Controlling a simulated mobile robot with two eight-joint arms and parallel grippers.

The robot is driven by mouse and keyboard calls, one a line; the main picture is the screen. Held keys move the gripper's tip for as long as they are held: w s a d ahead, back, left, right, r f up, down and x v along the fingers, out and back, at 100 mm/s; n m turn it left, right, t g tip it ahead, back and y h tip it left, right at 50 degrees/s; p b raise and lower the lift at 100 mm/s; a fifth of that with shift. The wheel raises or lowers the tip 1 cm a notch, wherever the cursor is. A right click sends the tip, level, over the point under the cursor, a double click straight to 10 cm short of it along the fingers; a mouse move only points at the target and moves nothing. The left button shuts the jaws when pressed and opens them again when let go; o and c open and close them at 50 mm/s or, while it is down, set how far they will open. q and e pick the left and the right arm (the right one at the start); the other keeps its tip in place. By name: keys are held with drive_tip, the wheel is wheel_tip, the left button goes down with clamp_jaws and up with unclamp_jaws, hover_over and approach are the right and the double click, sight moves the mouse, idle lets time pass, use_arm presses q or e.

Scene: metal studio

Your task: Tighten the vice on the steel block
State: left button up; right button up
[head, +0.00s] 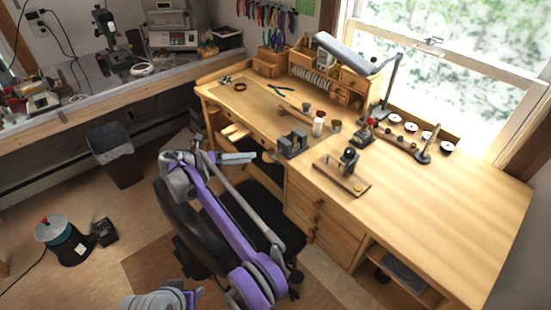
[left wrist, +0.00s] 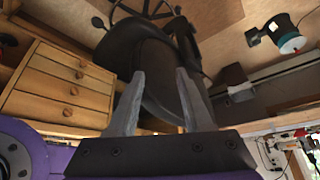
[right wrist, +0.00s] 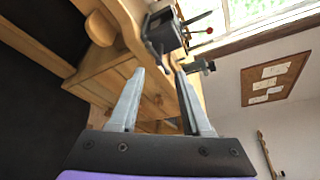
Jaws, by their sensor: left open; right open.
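The grey vice (head: 293,143) sits at the front edge of the wooden bench, left of the middle. It also shows in the right wrist view (right wrist: 163,35), beyond my fingertips and near the top. I cannot make out the steel block apart from the vice's grey body. My right gripper (head: 240,158) is left of the vice, apart from it, in front of the bench edge. Its fingers are open and empty in the right wrist view (right wrist: 160,70). My left gripper (left wrist: 154,75) is open and empty, with the dark chair behind its fingers.
The black chair (head: 262,215) stands close before the bench (head: 450,210). A wooden board (head: 335,178) with a small tool lies right of the vice. A white-capped bottle (head: 318,125) stands just behind the vice. The bench's right part is clear.

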sight(273, 156)
drive_tip(key=b+x, duration=0.2)
drive_tip(key=x, duration=0.6)
drive_tip(key=shift+d+f+b, duration=0.2)
drive_tip(key=shift+d+b, duration=0.1)
use_arm(q)
drive_tip(key=f, duration=0.1)
drive_tip(key=s+f, duration=0.1)
drive_tip(key=f, duration=0.2)
drive_tip(key=shift+s+f, duration=0.2)
drive_tip(key=shift+s, duration=0.1)
use_arm(e)
drive_tip(key=shift+w+d+f, duration=0.1)
drive_tip(key=shift+d, duration=0.3)
clamp_jaws()
